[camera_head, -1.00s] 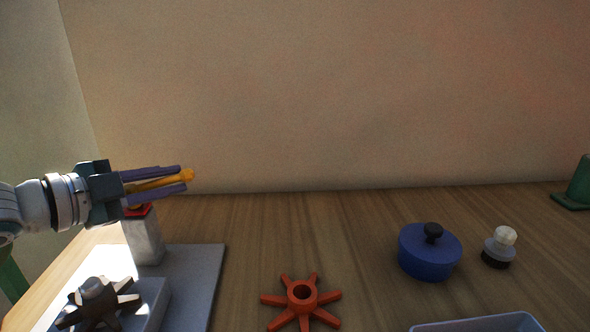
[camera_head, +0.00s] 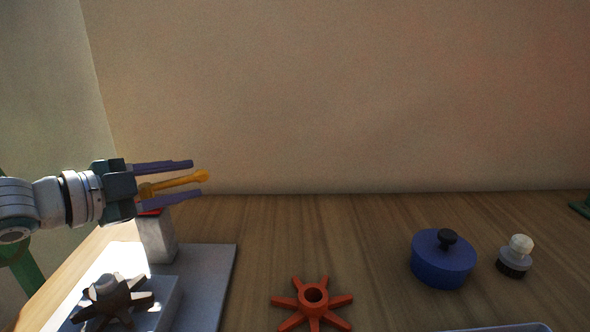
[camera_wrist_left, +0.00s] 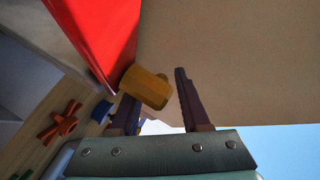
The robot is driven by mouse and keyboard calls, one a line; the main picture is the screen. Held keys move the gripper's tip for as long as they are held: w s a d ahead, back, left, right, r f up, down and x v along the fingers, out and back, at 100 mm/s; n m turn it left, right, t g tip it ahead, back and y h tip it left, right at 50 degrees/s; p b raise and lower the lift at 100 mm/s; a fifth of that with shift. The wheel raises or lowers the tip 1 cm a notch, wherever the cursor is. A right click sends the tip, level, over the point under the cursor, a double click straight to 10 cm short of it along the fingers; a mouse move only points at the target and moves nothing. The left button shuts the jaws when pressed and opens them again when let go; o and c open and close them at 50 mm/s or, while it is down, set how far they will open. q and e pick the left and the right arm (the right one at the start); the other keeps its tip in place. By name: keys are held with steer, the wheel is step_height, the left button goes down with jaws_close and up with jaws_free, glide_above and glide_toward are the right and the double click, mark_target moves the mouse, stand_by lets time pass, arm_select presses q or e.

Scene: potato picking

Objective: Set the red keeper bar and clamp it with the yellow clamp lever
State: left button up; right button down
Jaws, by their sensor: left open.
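The yellow clamp lever (camera_head: 172,185) slants up to the right above a grey post in the head view. The red keeper bar (camera_head: 150,212) shows as a thin strip on top of that post, mostly hidden behind my left gripper. My left gripper (camera_head: 196,178) is open, with one finger above the lever and one below it, apart from it by a visible gap. In the left wrist view the lever's end (camera_wrist_left: 147,88) shows between the fingers, nearer the left one, and the red bar (camera_wrist_left: 105,30) fills the upper left. My right gripper is not in view.
The grey post (camera_head: 157,240) stands on a grey base plate (camera_head: 213,283) with a dark spoked knob (camera_head: 112,299). An orange spoked wheel (camera_head: 313,297), a blue lidded pot (camera_head: 443,262) and a white-topped knob (camera_head: 519,249) stand to the right.

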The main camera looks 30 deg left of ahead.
arm_select(q)
steer(key=p+v, duration=0.3)
steer(key=v, duration=0.6)
steer(key=shift+s, duration=0.3)
steer(key=shift+r, duration=0.1)
steer(key=shift+c, duration=0.2)
